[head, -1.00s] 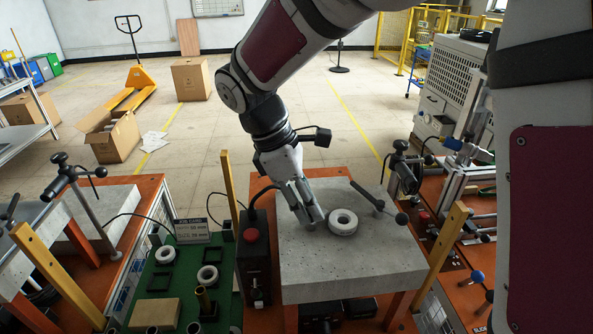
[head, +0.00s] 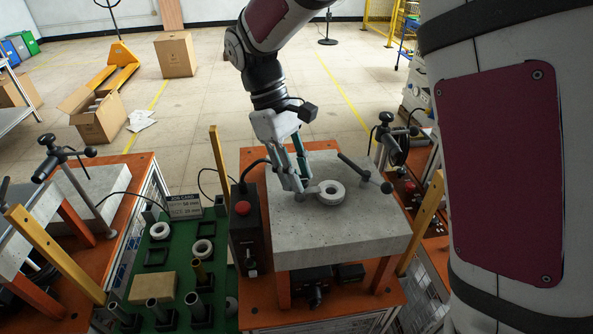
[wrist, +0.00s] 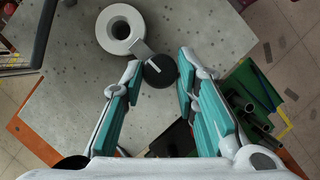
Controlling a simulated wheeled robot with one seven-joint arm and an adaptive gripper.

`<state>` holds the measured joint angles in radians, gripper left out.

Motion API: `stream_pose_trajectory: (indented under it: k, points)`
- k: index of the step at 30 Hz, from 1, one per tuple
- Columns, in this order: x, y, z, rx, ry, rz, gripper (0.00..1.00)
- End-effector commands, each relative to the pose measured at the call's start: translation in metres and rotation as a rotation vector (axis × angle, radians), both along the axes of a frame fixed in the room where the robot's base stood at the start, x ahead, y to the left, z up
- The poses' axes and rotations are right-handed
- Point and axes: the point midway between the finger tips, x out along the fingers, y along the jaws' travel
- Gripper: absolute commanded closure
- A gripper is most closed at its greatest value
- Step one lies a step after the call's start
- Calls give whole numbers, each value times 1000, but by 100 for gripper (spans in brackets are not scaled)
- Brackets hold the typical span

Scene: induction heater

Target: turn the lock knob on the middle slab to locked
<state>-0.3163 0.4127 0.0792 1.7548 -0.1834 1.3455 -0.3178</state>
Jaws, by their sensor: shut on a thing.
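The middle slab (head: 340,238) is a grey speckled block on an orange bench. A black round knob (wrist: 160,75) with a white line shows in the wrist view, beside a white ring (wrist: 121,28) with a short pale tab toward the knob. The line points diagonally up-left, toward the ring. My gripper (wrist: 159,66) is shut on the knob, one fingertip at each side. In the head view my gripper (head: 296,188) is low over the slab, left of the white ring (head: 330,192), and its fingers hide the knob.
A green board (head: 165,260) with rings and posts lies further left. Yellow posts (head: 418,225) flank the bench.

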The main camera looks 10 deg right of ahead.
Motion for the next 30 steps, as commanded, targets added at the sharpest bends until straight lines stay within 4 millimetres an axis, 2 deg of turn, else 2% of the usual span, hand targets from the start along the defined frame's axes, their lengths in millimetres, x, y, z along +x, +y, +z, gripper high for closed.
stream_pose_trajectory:
  k: [14, 15, 17, 26, 30]
  points:
    - [0, 0, 0, -1, 1, -15, 100]
    - [0, 0, 0, -1, 1, -15, 66]
    - [0, 0, 0, -1, 1, -15, 52]
    - [0, 0, 0, 0, 0, -14, 52]
    - [3, 3, 8, 1, -2, -13, 52]
